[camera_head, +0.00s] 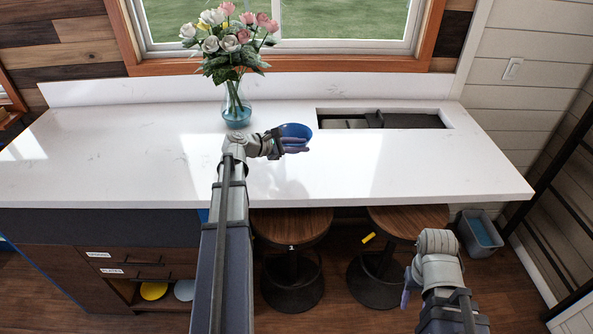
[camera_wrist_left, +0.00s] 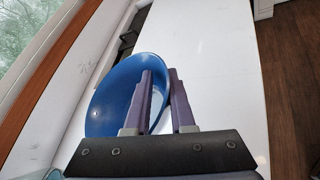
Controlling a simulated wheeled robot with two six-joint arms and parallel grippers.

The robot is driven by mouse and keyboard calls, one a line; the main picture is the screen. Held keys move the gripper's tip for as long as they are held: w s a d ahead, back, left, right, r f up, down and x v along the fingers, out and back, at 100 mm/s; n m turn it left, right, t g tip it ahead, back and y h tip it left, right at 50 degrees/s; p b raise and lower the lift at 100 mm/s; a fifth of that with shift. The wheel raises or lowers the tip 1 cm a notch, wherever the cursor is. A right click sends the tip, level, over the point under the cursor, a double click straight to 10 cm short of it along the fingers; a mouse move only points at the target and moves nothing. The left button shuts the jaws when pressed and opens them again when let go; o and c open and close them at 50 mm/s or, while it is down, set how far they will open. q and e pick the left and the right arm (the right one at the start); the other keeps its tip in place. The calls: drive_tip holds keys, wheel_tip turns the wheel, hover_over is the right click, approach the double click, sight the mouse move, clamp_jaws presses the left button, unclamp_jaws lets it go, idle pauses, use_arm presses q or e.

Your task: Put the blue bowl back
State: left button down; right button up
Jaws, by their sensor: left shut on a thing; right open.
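The blue bowl (camera_head: 296,131) is over the white counter, just left of the rectangular cutout. It looks tilted in the left wrist view (camera_wrist_left: 119,98). My left gripper (camera_head: 291,143) is shut on the bowl's rim; in the left wrist view its two purple fingers (camera_wrist_left: 160,98) pinch the edge. I cannot tell whether the bowl touches the counter. My right gripper (camera_head: 407,286) is low in front of the counter, near the stools, with nothing seen in it; its fingers are mostly hidden by the wrist.
A glass vase of flowers (camera_head: 237,110) stands on the counter (camera_head: 120,160) left of the bowl. The counter has a cutout (camera_head: 400,120) at right. Below are two stools (camera_head: 290,226), a grey bin (camera_head: 480,234), and an open cabinet shelf holding a yellow dish (camera_head: 153,291) and a pale dish (camera_head: 184,290).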

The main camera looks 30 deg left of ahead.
use_arm(q)
wheel_tip(320, 180, down, 9)
drive_tip(key=b, duration=0.7)
drive_tip(key=shift+b, duration=0.4)
drive_tip(key=shift+r, duration=0.2)
drive_tip(key=shift+f, duration=0.15)
drive_tip(key=c, duration=0.8)
unclamp_jaws()
drive_tip(key=shift+o, duration=0.2)
